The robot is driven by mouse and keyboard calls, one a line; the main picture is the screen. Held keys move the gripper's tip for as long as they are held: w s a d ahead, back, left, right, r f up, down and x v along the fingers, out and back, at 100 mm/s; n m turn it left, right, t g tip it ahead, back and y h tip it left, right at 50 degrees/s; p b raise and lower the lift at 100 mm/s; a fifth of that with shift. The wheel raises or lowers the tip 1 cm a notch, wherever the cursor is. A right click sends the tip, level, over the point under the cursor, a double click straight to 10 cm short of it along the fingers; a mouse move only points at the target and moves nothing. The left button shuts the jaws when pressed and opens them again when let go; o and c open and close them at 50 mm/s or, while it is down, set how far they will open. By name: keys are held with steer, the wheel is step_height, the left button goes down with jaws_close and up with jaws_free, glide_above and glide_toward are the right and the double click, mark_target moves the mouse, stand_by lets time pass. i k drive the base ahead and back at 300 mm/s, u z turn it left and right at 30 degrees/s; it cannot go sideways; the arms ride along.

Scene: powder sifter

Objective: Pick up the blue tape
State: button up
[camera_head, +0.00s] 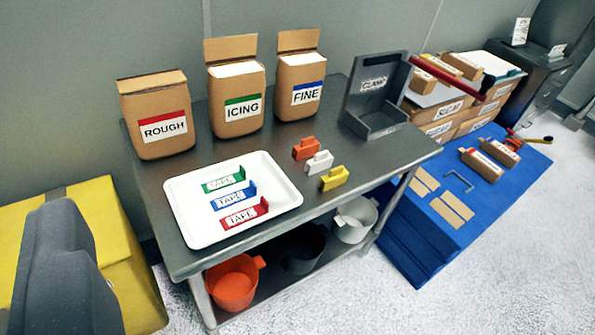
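The blue tape (234,197) lies in a white tray (284,203) on a grey metal table. It is a flat blue strip with a white TAPE label and an upturned right end. The green tape (229,181) lies just behind it, and the red tape (244,214) lies just in front of it. A dark grey rounded part (62,275), seemingly of my gripper, fills the lower left corner, well left of the tray and apart from the tapes. Its fingertips do not show, so I cannot tell whether it is open.
Paper bags marked ROUGH (158,127), ICING (238,103) and FINE (300,88) stand behind the tray. Orange, white and yellow clips (333,178) lie right of it. Pots (233,283) sit on the lower shelf.

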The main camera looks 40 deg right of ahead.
mark_target(218, 203)
steer(key=z, duration=0.2)
steer(key=i, duration=0.5)
steer(key=z, duration=0.35)
steer(key=k, duration=0.95)
steer(key=z, duration=0.2)
steer(key=i, duration=0.95)
steer(key=u, duration=0.1)
